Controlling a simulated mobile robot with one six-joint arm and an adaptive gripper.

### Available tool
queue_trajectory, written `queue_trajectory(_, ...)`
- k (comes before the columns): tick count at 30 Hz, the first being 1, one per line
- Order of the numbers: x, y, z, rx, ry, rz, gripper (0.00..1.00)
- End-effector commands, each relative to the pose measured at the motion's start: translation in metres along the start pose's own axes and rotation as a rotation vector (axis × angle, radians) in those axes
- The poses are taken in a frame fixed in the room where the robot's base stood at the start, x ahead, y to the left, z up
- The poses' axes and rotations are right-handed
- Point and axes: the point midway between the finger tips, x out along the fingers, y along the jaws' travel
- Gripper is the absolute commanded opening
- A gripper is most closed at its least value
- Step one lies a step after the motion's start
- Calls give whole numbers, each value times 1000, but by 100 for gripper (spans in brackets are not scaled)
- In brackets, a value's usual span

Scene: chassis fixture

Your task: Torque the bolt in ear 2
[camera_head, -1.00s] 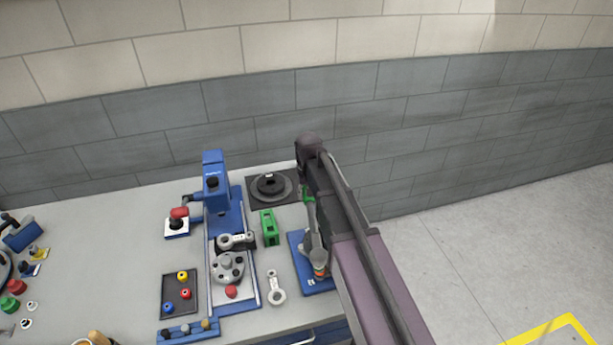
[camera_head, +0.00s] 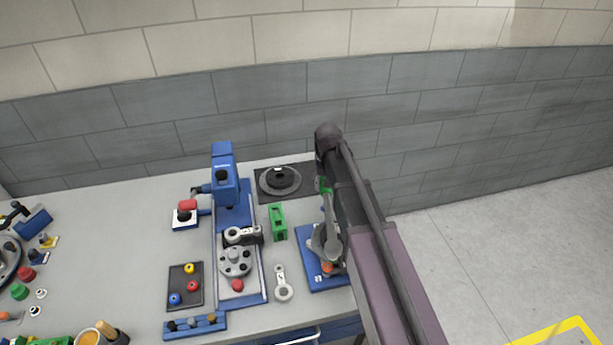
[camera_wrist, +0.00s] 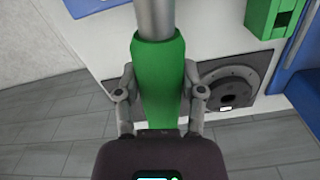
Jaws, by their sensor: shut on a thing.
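My gripper (camera_wrist: 160,78) is shut on the green handle (camera_wrist: 162,98) of a tool with a grey shaft (camera_wrist: 155,18). In the head view the tool's grey part (camera_head: 322,240) shows beside my arm, over a blue plate (camera_head: 318,282) at the bench's right side. My arm hides most of the gripper there. A grey round part (camera_head: 235,262) with dark holes sits on the blue-railed fixture (camera_head: 259,285), left of my arm. Which ear is ear 2, and its bolt, I cannot make out.
A blue upright press (camera_head: 224,175) stands at the fixture's back. A dark tray (camera_head: 184,273) with coloured knobs lies left. Floor right of the bench is open.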

Motion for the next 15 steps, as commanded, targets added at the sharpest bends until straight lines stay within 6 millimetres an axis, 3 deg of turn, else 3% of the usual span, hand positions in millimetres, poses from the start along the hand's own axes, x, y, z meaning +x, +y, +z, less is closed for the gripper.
queue_trajectory(15,-40,-42,5,-146,-2,4,0)
